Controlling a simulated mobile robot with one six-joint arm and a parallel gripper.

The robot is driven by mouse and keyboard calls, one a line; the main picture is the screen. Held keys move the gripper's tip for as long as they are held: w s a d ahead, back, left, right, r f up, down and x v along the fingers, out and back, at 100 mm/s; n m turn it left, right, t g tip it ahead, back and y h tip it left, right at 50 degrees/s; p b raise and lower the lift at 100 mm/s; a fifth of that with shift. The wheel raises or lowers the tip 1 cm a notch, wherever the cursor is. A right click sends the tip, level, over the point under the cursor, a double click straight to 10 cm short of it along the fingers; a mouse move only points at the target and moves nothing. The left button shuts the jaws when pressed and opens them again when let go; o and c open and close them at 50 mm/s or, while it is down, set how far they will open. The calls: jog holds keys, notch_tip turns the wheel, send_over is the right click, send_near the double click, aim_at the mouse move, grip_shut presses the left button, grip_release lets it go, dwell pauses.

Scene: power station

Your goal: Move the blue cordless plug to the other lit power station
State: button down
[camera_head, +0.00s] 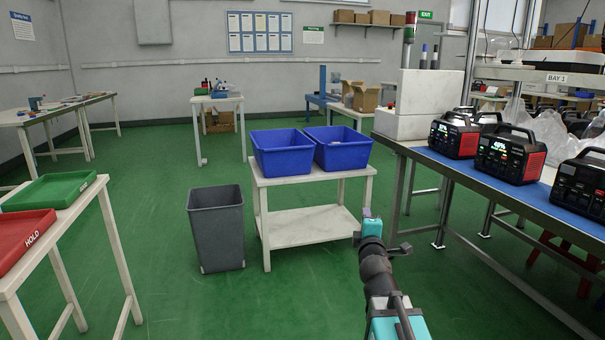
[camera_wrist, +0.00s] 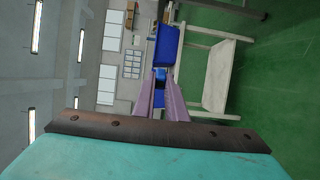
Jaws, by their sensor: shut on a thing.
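My gripper (camera_head: 367,213) is held out in front of me, left of the blue-topped bench. In the wrist view my gripper (camera_wrist: 160,92) has its two pinkish fingers close together, shut on a small blue piece (camera_wrist: 159,76), which looks like the blue cordless plug; its shape is mostly hidden. Black-and-red power stations stand on the bench at right. The middle one (camera_head: 511,154) has a lit display. The one left of it (camera_head: 455,134) also shows a lit display. The nearest one (camera_head: 582,184) is cut by the picture edge and shows no clear lit display.
The blue-topped bench (camera_head: 470,178) runs along the right, with a white block (camera_head: 428,95) at its far end. Two blue bins (camera_head: 282,152) stand on a white table (camera_head: 310,180) ahead. A grey waste bin (camera_head: 217,228) stands left of it. Green floor is open between.

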jog(key=shift+n+y, duration=0.6)
jog(key=shift+y, duration=0.3)
jog(key=r, duration=0.1)
jog(key=a+r, duration=0.1)
jog(key=r, duration=0.1)
jog(key=a+r, duration=0.1)
jog(key=shift+w+a+r, duration=0.1)
jog(key=shift+w+r, duration=0.1)
jog(key=shift+w, duration=0.05)
jog(key=shift+r, duration=0.1)
jog(key=shift+r+p, duration=1.75)
jog(key=shift+r, duration=0.65)
jog(key=shift+s, duration=0.15)
